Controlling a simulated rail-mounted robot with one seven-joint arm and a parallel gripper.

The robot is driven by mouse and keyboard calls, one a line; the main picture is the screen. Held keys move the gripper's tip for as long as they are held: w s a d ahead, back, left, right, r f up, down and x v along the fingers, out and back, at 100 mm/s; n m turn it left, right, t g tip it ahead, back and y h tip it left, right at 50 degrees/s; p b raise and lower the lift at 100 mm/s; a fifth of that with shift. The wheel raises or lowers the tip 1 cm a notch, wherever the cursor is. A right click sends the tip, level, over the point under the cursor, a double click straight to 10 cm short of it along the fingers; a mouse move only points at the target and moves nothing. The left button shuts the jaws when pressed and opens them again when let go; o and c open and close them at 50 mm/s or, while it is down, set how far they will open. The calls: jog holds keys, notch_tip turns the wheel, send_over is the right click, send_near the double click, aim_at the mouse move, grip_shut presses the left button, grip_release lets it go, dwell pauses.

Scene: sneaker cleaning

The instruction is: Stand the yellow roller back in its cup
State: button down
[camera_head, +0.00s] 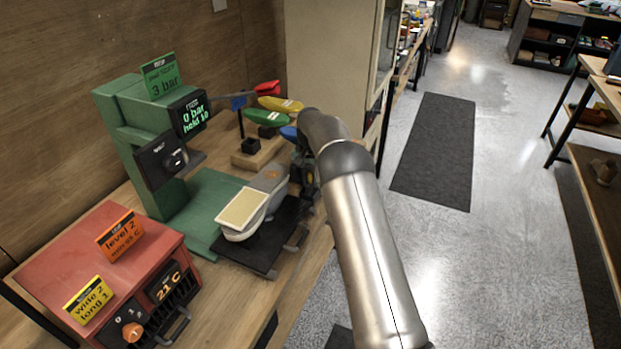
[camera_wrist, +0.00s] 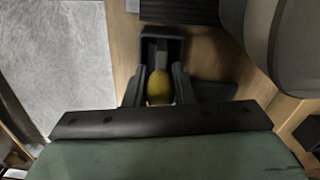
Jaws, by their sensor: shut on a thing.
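The yellow roller (camera_wrist: 160,88) shows in the wrist view as a rounded yellow end between the two dark fingers of my gripper (camera_wrist: 158,92), which is shut on it. A grey rod-like part runs from the yellow end into a dark, square-rimmed holder (camera_wrist: 176,36), which looks like the cup. I cannot tell how deep the roller sits in it or whether it touches the walls. In the head view my gripper (camera_head: 305,172) is mostly hidden by my arm, beside the bench's right edge. The roller and cup cannot be made out clearly there.
A grey-and-white sneaker (camera_head: 268,182) with a beige pad (camera_head: 241,208) rests on a black tray (camera_head: 262,252) left of my gripper. A stand with coloured paddles (camera_head: 266,117) is behind. A green press (camera_head: 135,150) and red heater box (camera_head: 95,262) stand left. Floor lies right.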

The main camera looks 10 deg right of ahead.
jog(key=c, duration=1.1)
grip_release()
jog(key=shift+c, duration=0.2)
notch_tip(320, 180, up, 17)
jog(key=shift+r+b, duration=0.2)
jog(key=shift+b, duration=0.15)
